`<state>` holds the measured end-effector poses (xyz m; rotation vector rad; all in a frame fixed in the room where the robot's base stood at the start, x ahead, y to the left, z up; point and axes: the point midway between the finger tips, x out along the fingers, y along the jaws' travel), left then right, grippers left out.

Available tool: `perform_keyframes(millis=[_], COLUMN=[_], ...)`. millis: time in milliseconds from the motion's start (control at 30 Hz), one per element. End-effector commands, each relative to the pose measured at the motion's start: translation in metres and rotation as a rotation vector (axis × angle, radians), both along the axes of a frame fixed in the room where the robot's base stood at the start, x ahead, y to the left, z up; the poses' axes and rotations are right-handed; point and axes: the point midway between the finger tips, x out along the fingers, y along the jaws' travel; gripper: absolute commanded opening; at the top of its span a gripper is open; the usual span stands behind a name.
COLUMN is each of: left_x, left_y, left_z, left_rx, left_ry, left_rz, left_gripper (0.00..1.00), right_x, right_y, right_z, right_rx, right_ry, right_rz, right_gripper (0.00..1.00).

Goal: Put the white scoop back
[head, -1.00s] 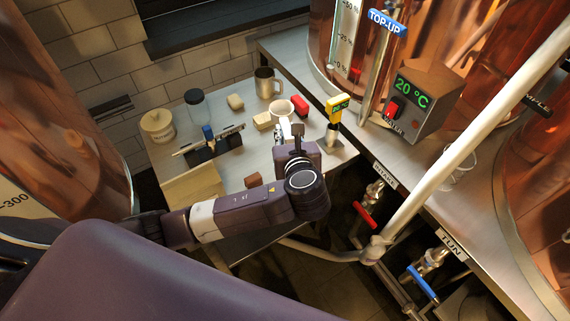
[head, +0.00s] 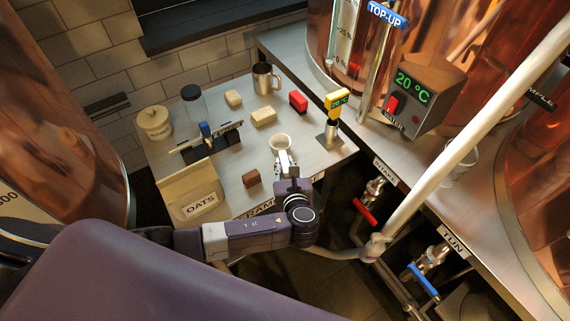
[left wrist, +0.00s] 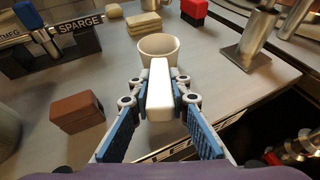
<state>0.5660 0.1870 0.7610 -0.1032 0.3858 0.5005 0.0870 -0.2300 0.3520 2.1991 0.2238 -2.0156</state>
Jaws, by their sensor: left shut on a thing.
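The white scoop (head: 281,142) has a round cup and a flat white handle. In the left wrist view its cup (left wrist: 158,46) points away from me and the handle (left wrist: 159,92) lies between the blue finger pads. My left gripper (head: 287,168) is shut on the handle, over the near right part of the steel table (head: 222,162). I cannot tell how high the cup is above the tabletop. My right gripper is not in view.
A brown block (head: 251,178) and an oats bag (head: 190,190) stand left of the gripper. A pale pipe (head: 440,170) crosses at right.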

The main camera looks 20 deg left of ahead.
Motion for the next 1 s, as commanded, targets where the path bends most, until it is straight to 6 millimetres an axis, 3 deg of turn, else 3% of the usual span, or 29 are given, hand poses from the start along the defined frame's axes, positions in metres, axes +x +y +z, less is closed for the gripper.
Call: perform_keyframes(millis=[267, 300, 433, 767, 1000], left_x=[0.000, 0.000, 0.000, 0.000, -0.031], left_y=[0.000, 0.000, 0.000, 0.000, -0.018], left_z=[-0.002, -0.002, -0.002, 0.002, 0.014], left_rx=[0.000, 0.000, 0.000, 0.000, -0.004], left_ry=[-0.001, 0.000, 0.000, 0.000, 0.002], left_rz=[0.000, -0.001, -0.001, 0.000, -0.003], left_gripper=[0.00, 0.20, 0.34, 0.34, 0.34], right_x=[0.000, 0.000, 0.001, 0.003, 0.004], right_y=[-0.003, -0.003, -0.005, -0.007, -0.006], right_z=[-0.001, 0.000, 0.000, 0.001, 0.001], right_rx=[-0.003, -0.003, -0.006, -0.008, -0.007], right_ry=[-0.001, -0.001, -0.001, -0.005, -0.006], right_rz=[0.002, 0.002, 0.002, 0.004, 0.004], right_gripper=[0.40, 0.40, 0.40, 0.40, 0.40])
